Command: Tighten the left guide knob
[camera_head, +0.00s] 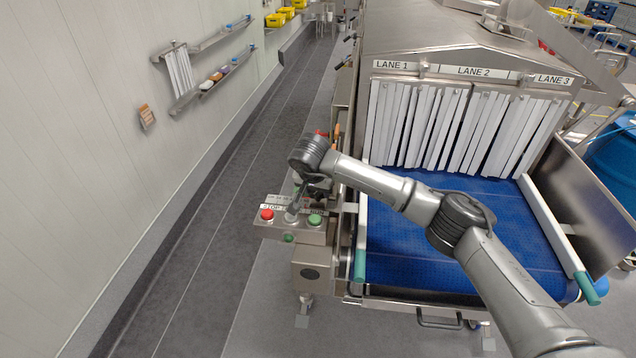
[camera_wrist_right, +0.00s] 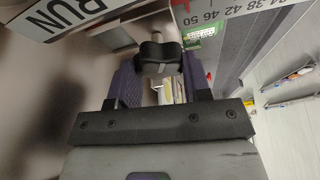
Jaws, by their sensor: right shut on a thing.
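A dark lobed knob (camera_wrist_right: 160,56) on a metal shaft shows in the right wrist view, between the two fingers of my right gripper (camera_wrist_right: 160,72). The gripper is shut on this knob. In the head view my right gripper (camera_head: 317,191) points down beside the left edge of the conveyor, above the control box, and the knob is too small and covered to make out. The left guide rail (camera_head: 361,225), pale with a green end, runs along the left side of the blue belt (camera_head: 420,260). My left gripper is not in view.
The control box (camera_head: 258,231) carries a red button (camera_head: 267,214) and a green button (camera_head: 315,219). A numbered scale (camera_wrist_right: 225,14) and a RUN label (camera_wrist_right: 60,15) lie close to the gripper. White strip curtains hang at the tunnel mouth. The floor aisle at left is clear.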

